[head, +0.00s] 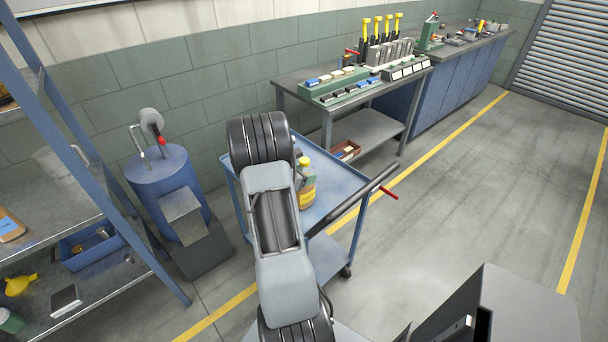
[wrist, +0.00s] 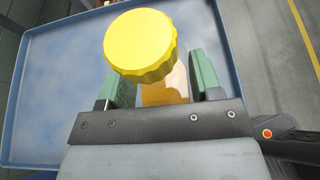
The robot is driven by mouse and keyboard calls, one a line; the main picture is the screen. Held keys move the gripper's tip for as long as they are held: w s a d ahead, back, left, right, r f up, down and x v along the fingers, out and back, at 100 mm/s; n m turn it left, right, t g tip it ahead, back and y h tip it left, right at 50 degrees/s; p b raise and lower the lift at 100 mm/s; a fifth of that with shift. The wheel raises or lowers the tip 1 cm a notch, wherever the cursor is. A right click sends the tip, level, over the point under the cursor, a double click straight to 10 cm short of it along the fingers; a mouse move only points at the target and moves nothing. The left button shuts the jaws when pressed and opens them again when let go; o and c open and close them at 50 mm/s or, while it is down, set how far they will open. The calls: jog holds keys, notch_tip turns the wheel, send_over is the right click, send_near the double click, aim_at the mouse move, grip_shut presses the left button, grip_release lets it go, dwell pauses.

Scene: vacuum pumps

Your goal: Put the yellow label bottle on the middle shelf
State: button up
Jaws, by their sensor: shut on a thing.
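The bottle (head: 307,184) shows in the head view over the blue cart's top, partly hidden behind my arm. It has a yellowish body and label. In the wrist view its round yellow cap (wrist: 140,46) stands between the green finger pads of my gripper (wrist: 163,82). My gripper is shut on the bottle. I cannot tell whether the bottle's base touches the cart. The label is hidden in the wrist view. The shelf rack stands at the left of the head view, and its middle shelf (head: 78,198) has bare room.
The blue cart (head: 340,178) has a dark handle at its right. A blue cylindrical machine (head: 160,185) stands between rack and cart. A blue bin (head: 92,248) and a yellow item (head: 20,285) sit low in the rack.

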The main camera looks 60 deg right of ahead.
jog(key=shift+f+b, duration=0.2)
jog(key=shift+b, duration=0.1)
jog(key=o, duration=1.5)
jog(key=shift+o, duration=0.2)
jog(key=shift+r+p, duration=0.15)
jog(key=shift+p, duration=0.25)
